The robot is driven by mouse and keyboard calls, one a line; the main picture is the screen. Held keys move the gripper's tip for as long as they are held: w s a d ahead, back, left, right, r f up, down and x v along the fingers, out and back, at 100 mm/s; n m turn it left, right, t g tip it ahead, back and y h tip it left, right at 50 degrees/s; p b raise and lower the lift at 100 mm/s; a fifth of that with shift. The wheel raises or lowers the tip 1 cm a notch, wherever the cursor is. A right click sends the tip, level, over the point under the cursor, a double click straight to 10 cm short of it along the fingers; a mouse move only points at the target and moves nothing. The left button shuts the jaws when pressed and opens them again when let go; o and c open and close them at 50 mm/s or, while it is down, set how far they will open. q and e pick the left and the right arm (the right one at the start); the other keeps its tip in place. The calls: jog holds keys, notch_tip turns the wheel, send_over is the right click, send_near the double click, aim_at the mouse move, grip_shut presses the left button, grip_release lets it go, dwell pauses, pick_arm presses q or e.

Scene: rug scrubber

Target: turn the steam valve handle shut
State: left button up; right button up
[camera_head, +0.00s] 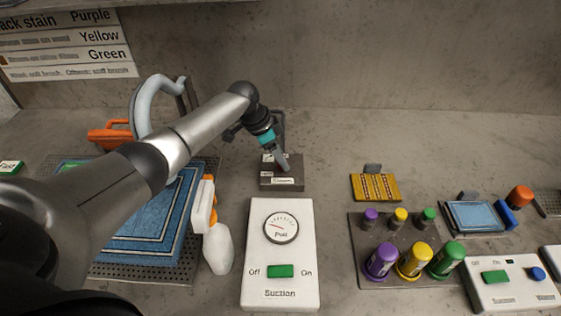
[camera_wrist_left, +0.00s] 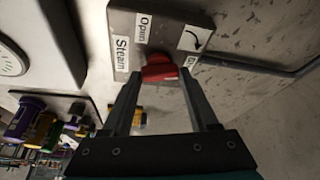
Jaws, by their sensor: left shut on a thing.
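The steam valve is a grey block (camera_head: 281,183) on the counter against the back wall. In the left wrist view its plate (camera_wrist_left: 122,30) carries labels reading "Steam" and "Open" and a curved arrow. The red handle (camera_wrist_left: 160,69) sits between the fingertips of my left gripper (camera_wrist_left: 160,80), which is shut on it. In the head view my left gripper (camera_head: 277,158) reaches down to the block, and the handle is mostly hidden there. My right gripper is not in view.
A white suction panel (camera_head: 279,250) with a dial and a green switch stands in front of the valve. A white spray bottle (camera_head: 217,247) and a blue rug (camera_head: 150,220) lie left. A bottle rack (camera_head: 375,290) and yellow brush (camera_head: 375,187) are right.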

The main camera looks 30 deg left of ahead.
pick_arm(q)
jog(key=shift+f+m+g+h+b, duration=0.1)
jog(key=shift+m+g+h+b, duration=0.35)
jog(key=shift+m+b, duration=1.25)
jog(key=o, duration=1.4)
jog(key=p+v, duration=0.2)
jog(key=v, duration=1.3)
jog(key=shift+w+r, duration=0.15)
jog(key=shift+r, duration=0.15)
jog(key=shift+d, duration=0.1)
